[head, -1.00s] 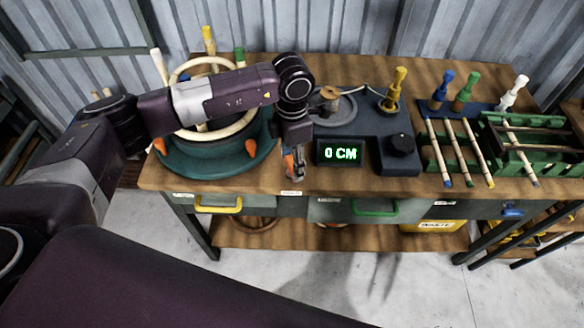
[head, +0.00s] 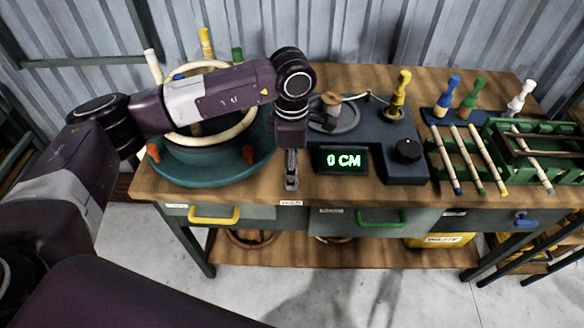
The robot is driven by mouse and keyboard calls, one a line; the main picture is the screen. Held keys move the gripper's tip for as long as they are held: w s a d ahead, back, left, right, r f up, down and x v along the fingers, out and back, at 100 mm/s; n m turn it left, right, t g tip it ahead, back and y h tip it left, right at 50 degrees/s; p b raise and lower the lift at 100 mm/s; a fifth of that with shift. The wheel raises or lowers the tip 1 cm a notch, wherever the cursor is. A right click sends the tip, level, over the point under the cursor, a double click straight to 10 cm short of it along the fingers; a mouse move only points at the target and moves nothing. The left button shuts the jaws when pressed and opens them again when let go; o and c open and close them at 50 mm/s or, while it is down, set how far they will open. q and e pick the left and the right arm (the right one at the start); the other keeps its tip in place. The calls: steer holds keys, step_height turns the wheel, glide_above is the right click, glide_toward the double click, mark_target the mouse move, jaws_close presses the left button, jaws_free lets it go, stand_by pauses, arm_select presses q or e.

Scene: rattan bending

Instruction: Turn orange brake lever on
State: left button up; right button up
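A round teal base (head: 195,172) stands at the table's left, with a cream rattan ring above it. Which is the brake lever I cannot tell. My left gripper (head: 291,184) points down near the table's front edge, between the base and the display, to the right of the right lever and apart from it. Its fingers look narrow and close together; whether they are open or shut is unclear. No object shows in it. My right gripper is not in view.
A display (head: 341,160) reads "0 CM" beside a dark box with a black knob (head: 406,150). Green racks (head: 500,140) with rattan sticks and coloured pegs stand at the right. Drawers with yellow (head: 213,215) and green (head: 381,218) handles lie below the table's front edge.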

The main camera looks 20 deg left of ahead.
arm_select(q)
steer(key=o, duration=1.2)
steer(key=shift+c, duration=0.2)
step_height(320, 180, up, 12)
